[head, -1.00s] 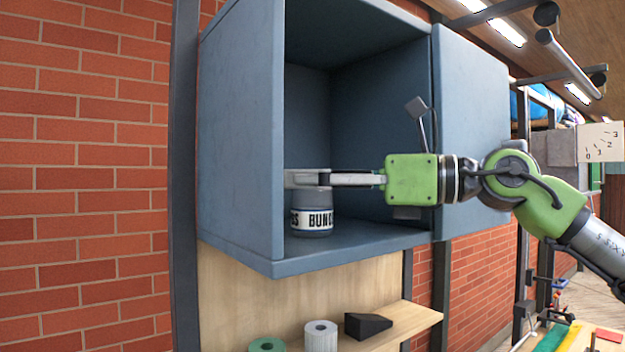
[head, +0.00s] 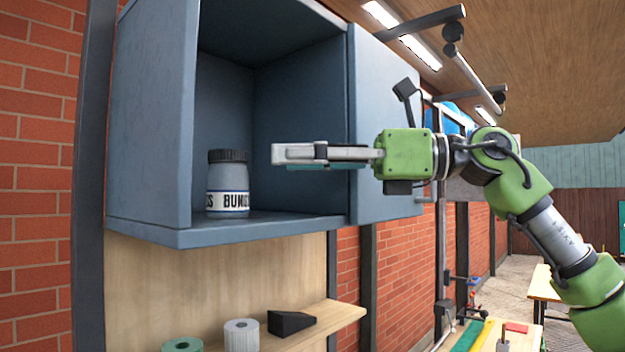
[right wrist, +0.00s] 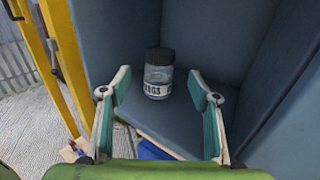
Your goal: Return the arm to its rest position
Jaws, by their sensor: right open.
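My right gripper (head: 282,154) is open and empty, in front of the opening of the blue-grey wall cabinet (head: 150,130). In the right wrist view its two fingers (right wrist: 160,90) stand wide apart. A grey jar with a dark lid and a white lettered label (head: 228,185) stands upright on the cabinet floor, to the left of the fingertips in the head view and apart from them. The jar also shows in the right wrist view (right wrist: 159,74), beyond the fingers. The cabinet door (head: 385,130) is open to the right, behind my right gripper. My left gripper is not in view.
Below the cabinet, a wooden shelf (head: 340,315) holds a green roll (head: 182,345), a white ribbed cylinder (head: 241,336) and a black wedge (head: 290,322). A brick wall (head: 35,200) is at the left. A workbench with tools (head: 520,335) stands at the lower right.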

